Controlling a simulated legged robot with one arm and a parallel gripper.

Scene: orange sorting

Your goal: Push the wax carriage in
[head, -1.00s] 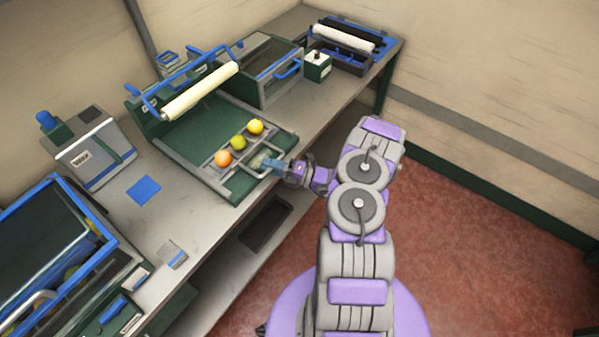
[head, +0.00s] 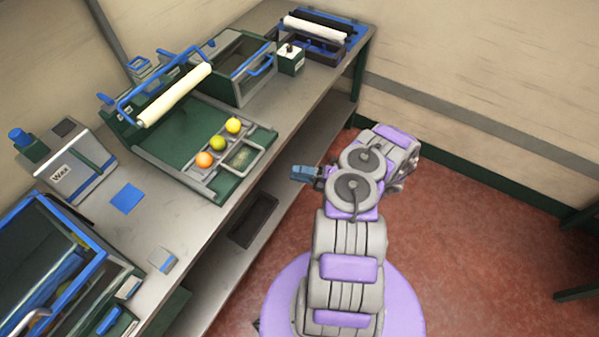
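A green station with a white roller (head: 175,95) and blue handle bars stands on the bench. On its bed lies a grey-framed tray (head: 243,157), likely the wax carriage, though no label on it is legible.
A grey box labelled "Wax" (head: 75,165) and a blue square (head: 127,198) are to the left. A blue-framed case (head: 60,265) is at lower left. A glass-fronted green box (head: 238,65), a small white-topped box (head: 291,58) and a roller unit (head: 317,30) stand farther along the bench.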

